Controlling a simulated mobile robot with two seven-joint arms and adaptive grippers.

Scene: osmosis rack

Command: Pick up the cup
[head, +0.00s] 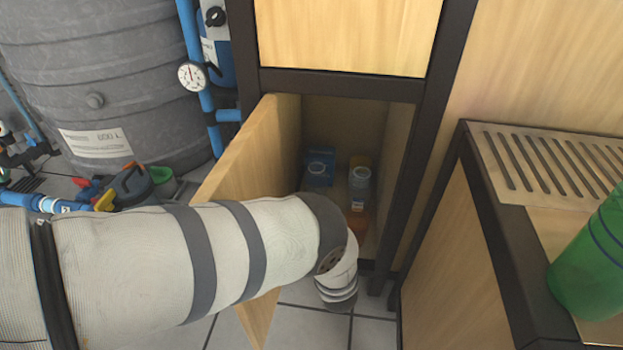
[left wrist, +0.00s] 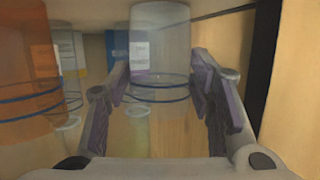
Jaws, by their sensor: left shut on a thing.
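A clear cup (left wrist: 160,45) with thin blue rings stands between the fingers of my left gripper (left wrist: 160,85) in the left wrist view. The gripper is shut on this cup, one finger on each side. In the head view my left arm reaches down in front of the open cabinet and its gripper is hidden. My right gripper is in neither view. An orange cup (left wrist: 28,75) with blue rings and another clear cup (left wrist: 68,60) are to the left of the held cup.
The cabinet door (head: 245,150) stands open at the left of a dark-framed cabinet (head: 340,85). A blue box (head: 320,165) is inside. A green cup (head: 590,265) stands on the counter at right, by a slotted metal plate (head: 540,160). A large grey tank (head: 100,80) is at far left.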

